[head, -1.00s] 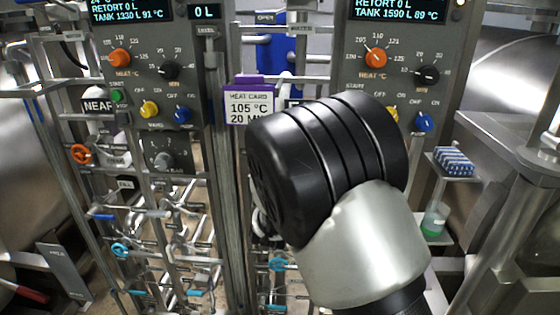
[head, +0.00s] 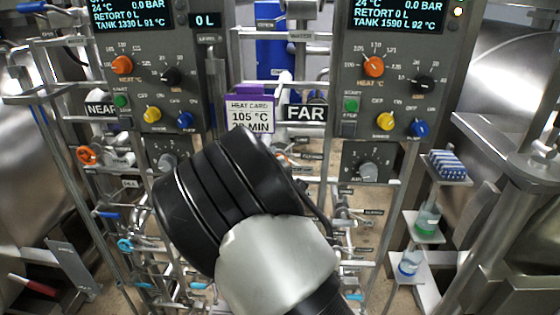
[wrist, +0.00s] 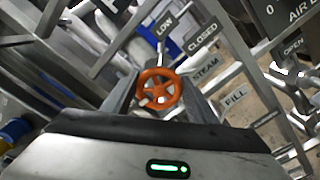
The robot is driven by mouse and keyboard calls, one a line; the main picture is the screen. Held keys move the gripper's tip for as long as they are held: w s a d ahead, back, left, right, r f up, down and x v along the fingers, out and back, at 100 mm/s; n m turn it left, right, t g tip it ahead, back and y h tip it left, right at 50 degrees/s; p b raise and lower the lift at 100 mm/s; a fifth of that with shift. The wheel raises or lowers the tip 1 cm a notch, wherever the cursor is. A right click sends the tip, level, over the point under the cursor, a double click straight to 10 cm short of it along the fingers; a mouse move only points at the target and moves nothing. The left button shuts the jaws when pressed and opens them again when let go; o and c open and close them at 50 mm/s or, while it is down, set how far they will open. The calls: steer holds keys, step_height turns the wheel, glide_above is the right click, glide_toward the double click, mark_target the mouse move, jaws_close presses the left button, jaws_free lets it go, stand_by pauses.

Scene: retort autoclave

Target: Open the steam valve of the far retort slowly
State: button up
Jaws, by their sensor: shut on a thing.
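The orange steam valve handwheel (wrist: 157,77) is in the middle of the wrist view, beside plates reading STEAM (wrist: 204,72) and CLOSED (wrist: 201,41). My gripper (wrist: 160,95) is shut on this wheel, with one finger on either side of it. In the head view my dark wrist and pale arm link hide the gripper and the wheel. The far retort's panel (head: 345,75) stands right of centre, with the FAR sign (head: 305,112) at its left.
The near retort's panel (head: 135,75) stands at the left, with its own orange wheel (head: 88,155). A purple-topped heat card (head: 250,112) reads 105 °C, 20 min. Pipes crowd around my gripper. Small shelves with containers (head: 428,218) are at the right.

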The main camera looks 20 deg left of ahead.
steer(key=shift+n+p, duration=0.35)
steer(key=shift+n, duration=0.45)
steer(key=o, duration=1.1)
steer(key=shift+s, duration=0.1)
steer(key=b+v, duration=0.1)
steer(key=v, duration=1.6)
steer(key=shift+s, duration=0.1)
steer(key=shift+a, duration=0.1)
